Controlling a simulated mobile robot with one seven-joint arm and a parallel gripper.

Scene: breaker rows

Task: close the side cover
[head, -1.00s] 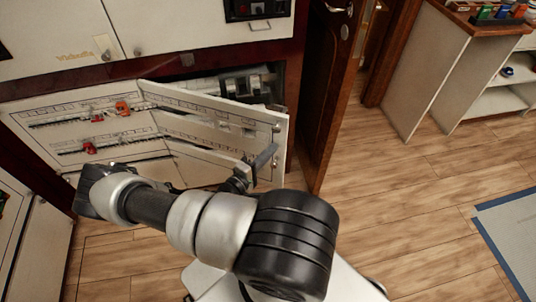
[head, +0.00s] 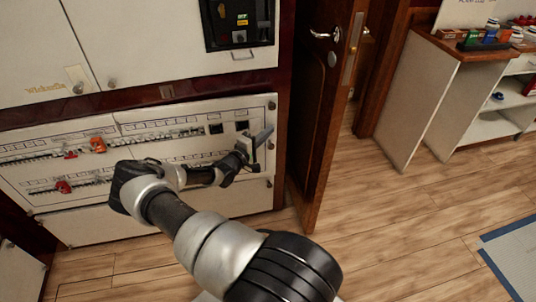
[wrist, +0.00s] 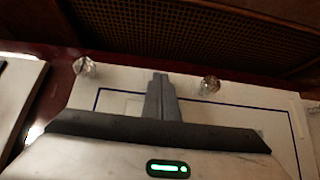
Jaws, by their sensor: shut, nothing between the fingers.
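The side cover (head: 250,108) is the white right-hand part of the breaker front in the head view. It now lies about in line with the left-hand panel (head: 40,132); I cannot tell whether it is fully flush. My gripper (head: 262,138) is shut and empty, at the cover near its right edge. In the wrist view my gripper (wrist: 162,90) points at a white surface with a dark outline, between two round knobs. Whether the fingertips touch the cover is unclear. My arm hides part of the cover's lower half.
Red and orange breaker pieces (head: 97,145) sit on the left panel. White cabinet doors (head: 150,40) are above. An open wooden door (head: 325,110) stands just right of the cover. A shelf unit (head: 430,100) is further right. Wooden floor (head: 400,240) is clear there.

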